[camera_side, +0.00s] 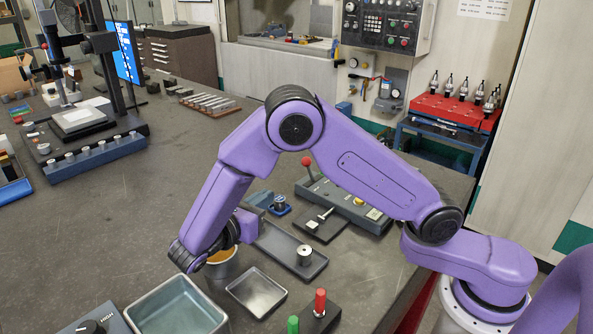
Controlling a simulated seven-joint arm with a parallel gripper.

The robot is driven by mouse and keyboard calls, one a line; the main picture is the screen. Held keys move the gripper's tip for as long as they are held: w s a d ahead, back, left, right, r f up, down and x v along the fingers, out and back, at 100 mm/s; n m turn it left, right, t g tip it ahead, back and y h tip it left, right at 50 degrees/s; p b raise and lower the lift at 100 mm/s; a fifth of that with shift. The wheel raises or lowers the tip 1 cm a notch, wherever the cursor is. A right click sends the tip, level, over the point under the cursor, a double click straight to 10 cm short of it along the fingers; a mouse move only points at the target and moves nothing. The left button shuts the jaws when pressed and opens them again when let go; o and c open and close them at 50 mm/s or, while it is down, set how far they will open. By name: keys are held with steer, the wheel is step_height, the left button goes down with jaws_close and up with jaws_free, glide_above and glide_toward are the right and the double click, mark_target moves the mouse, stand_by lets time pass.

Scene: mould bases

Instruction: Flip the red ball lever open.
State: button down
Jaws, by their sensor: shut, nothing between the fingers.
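The red ball lever (307,161) stands on a long dark grey panel (345,203) behind my bent arm. Its red ball tops a short stem that leans slightly, with the ball toward the upper left. My forearm slopes down to the left, and my wrist is low over the table, to the lower left of the lever and apart from it. I cannot make out my gripper's fingers; they are hidden by my own wrist and forearm.
A grey tray (257,292), a teal-lined bin (177,304) and a long dark tray (283,240) with a metal cylinder (305,255) lie in front. The left-centre table is clear.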

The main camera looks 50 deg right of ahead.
glide_toward(309, 171)
steer(key=w+d+r, duration=0.1)
steer(key=d+r, duration=0.1)
steer(key=d, duration=0.1)
steer(key=shift+w+d+f, duration=0.1)
steer(key=shift+d, duration=0.5)
steer(key=shift+d, duration=0.1)
stand_by(0.3)
steer(key=shift+d+r+y, duration=0.1)
steer(key=shift+r+y, duration=0.1)
steer(key=shift+y, duration=0.3)
